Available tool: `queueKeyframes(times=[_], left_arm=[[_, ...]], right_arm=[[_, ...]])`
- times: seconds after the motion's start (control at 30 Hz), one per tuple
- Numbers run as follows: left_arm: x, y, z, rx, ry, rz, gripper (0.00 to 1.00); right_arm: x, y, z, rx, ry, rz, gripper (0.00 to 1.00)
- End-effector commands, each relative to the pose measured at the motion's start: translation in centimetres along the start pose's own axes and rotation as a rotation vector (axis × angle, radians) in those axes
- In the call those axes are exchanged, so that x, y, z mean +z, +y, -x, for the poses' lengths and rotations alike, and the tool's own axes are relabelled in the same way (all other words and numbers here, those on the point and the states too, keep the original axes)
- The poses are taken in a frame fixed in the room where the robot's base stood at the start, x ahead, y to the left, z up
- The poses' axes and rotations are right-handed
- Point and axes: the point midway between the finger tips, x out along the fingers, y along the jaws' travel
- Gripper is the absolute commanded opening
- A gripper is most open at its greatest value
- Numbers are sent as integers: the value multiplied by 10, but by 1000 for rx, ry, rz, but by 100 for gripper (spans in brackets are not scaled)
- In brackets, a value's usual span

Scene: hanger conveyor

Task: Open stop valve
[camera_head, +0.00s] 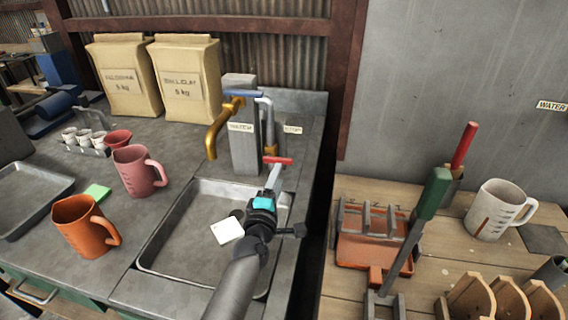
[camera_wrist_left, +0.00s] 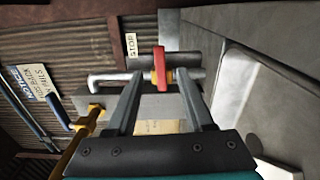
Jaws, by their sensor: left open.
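The stop valve's red handle (camera_head: 278,160) sits on the pipe beside the grey post, below the small STOP label (camera_head: 292,129). My left gripper (camera_head: 274,178) is just in front of the handle, above the sink. Its two fingers (camera_wrist_left: 160,84) are apart with nothing held between them. Whether a finger touches the handle cannot be told. My right gripper is not in view.
A brass tap (camera_head: 217,128) with a blue lever (camera_head: 243,93) is mounted on the grey post (camera_head: 243,155), left of the valve. The metal sink (camera_head: 165,235) lies below my left arm. A pink jug (camera_head: 134,172) and an orange jug (camera_head: 80,228) stand to the left.

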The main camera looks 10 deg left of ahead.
Motion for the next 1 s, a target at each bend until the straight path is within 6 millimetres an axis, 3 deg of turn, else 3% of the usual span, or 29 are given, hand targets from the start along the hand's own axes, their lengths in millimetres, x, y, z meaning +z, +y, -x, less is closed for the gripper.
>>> queueKeyframes(times=[0.2,0.5,1.0], left_arm=[[0,-1,-34,2,-1,0,52],[0,-1,-69,2,0,-1,52],[0,0,-79,0,0,-1,52]], right_arm=[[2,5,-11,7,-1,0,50],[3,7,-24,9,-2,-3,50],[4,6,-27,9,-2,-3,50]])
